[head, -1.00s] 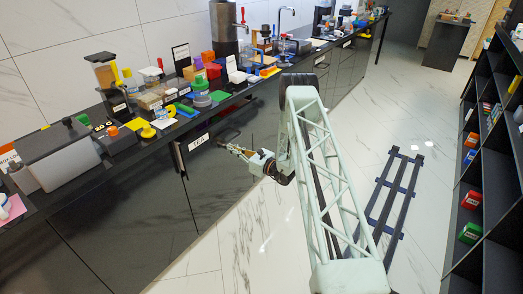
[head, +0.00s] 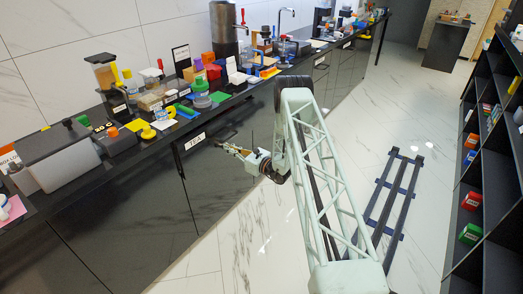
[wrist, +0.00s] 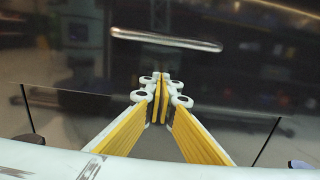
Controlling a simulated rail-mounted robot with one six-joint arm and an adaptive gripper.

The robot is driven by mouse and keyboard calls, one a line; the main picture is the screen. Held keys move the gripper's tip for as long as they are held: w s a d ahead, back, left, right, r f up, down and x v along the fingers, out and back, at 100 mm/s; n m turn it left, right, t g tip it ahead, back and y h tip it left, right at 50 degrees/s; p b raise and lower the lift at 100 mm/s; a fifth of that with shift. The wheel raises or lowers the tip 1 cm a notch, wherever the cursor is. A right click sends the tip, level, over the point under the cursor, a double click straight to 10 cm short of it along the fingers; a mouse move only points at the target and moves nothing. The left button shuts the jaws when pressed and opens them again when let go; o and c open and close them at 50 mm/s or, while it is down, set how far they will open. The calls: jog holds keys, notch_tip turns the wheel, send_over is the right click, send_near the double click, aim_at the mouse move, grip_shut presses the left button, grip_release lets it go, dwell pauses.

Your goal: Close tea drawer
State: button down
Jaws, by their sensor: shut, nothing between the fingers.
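The tea drawer (head: 195,142) is in the dark counter front in the head view, marked by a white "TEA" label. Its front now looks about level with the counter face; a small gap cannot be ruled out. My gripper (head: 222,146) is at the drawer front, just right of the label. In the wrist view my gripper (wrist: 161,88) is shut and empty, its yellow-padded fingers together and pointing at the glossy dark front. The metal handle (wrist: 166,40) shows beyond and above the fingertips, not held. Whether the tips touch the front cannot be told.
The countertop above is crowded with dispensers, a grey bin (head: 57,160), a metal urn (head: 224,32) and colourful items. A dark shelf unit (head: 490,150) stands on the right.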

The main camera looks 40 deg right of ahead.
jog(key=shift+x, duration=1.25)
jog(key=shift+s, duration=0.1)
jog(key=p+v, duration=0.1)
jog(key=v, duration=0.8)
dwell(0.7)
dwell(0.5)
